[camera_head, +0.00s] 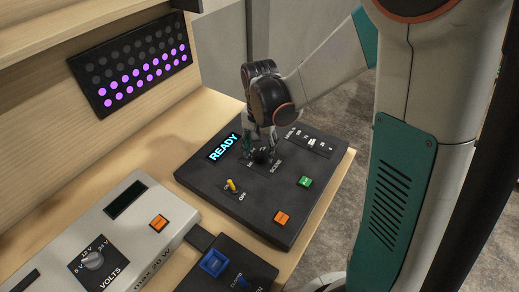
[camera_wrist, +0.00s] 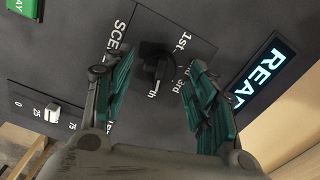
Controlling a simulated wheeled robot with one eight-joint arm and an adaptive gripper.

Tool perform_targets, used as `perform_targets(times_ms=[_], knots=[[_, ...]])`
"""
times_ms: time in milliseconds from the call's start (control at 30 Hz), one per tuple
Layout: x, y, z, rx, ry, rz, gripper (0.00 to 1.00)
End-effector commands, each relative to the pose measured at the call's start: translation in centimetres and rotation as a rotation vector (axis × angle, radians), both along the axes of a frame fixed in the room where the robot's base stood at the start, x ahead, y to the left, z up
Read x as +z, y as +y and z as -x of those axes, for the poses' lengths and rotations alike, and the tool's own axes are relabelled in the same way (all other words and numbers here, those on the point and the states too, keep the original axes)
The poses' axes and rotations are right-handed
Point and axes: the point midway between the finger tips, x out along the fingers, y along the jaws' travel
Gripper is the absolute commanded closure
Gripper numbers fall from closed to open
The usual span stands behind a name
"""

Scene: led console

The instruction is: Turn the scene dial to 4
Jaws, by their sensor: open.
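The scene dial (camera_head: 262,157) is a black knob on the black console (camera_head: 213,172). In the wrist view the dial (camera_wrist: 154,60) shows between my fingers, with position labels such as "1st" and "3rd" around it and "SCENE" beside it. My gripper (camera_head: 260,150) points down over the dial. In the wrist view its teal fingers (camera_wrist: 155,90) are spread, one on each side of the dial, with gaps between. The dial's exact setting is hard to read. In the head view the gripper partly hides the dial and its labels.
The console has a lit "READY" display (camera_head: 223,147), a yellow toggle (camera_head: 231,186), a green button (camera_head: 304,181), an orange button (camera_head: 281,217) and level sliders (camera_head: 311,142). A grey volts box (camera_head: 128,230) and a blue-switch box (camera_head: 228,268) stand nearby. A purple LED panel (camera_head: 132,62) hangs behind.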

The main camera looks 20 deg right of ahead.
Motion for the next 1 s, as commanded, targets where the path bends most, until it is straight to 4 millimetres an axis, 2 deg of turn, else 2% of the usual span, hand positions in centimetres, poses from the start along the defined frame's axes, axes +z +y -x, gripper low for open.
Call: perform_targets(times_ms=[400, 600, 800, 1000], knots=[[7.4, 0.0, 0.0, 0.000, 0.000, 0.000, 0.48], [10.2, 0.0, 0.0, 0.000, 0.000, 0.000, 0.48], [11.4, 0.0, 0.0, 0.000, 0.000, 0.000, 0.48], [11.5, 0.0, 0.0, 0.000, 0.000, 0.000, 0.48]])
